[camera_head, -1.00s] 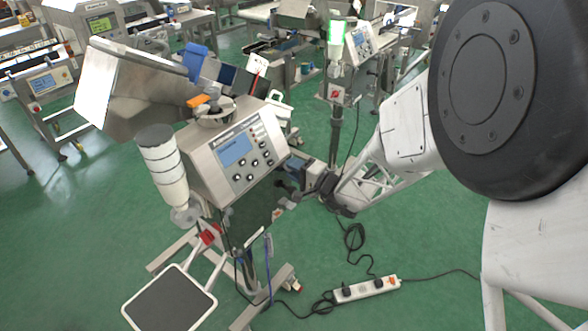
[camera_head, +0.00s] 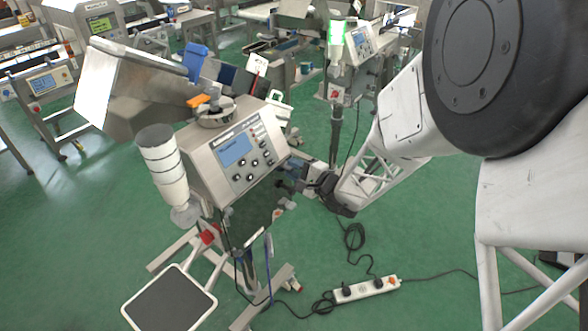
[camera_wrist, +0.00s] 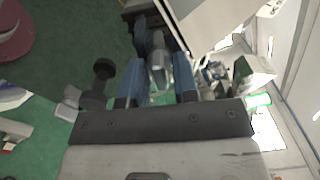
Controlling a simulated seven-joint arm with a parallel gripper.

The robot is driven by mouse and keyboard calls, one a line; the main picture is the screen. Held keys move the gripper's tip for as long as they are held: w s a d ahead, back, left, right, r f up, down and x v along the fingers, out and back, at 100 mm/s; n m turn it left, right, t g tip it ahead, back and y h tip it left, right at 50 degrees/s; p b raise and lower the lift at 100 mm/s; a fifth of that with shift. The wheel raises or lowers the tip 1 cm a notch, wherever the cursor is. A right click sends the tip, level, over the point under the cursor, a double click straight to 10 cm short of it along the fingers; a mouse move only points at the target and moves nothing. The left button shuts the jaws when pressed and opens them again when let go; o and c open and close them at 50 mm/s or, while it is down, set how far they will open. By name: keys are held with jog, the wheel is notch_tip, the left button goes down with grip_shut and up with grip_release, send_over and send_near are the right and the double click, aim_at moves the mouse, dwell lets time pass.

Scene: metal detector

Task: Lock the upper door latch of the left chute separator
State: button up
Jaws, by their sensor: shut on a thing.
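The separator (camera_head: 240,150) stands left of centre in the head view, with a tilted steel box, a blue display and buttons. My gripper (camera_head: 303,181) is at its lower right side, below the display panel. In the wrist view my gripper (camera_wrist: 160,80) has its blue fingers closed around a small metallic part, seemingly the door latch (camera_wrist: 158,66). The latch is largely hidden by my gripper in the head view. I cannot tell whether it is locked.
A black knob (camera_wrist: 103,70) sits left of the fingers in the wrist view. A white cylinder (camera_head: 162,165) stands at the machine's left. A power strip (camera_head: 366,289) and cables lie on the green floor. A second machine (camera_head: 340,45) with a green light stands behind.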

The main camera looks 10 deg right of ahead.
jog(key=m, duration=0.3)
jog(key=shift+m, duration=0.4)
jog(key=m, duration=0.3)
jog(key=shift+m, duration=0.3)
jog(key=m, duration=0.6)
jog(key=shift+m, duration=0.3)
jog(key=o, duration=0.6)
jog(key=shift+v, duration=3.9)
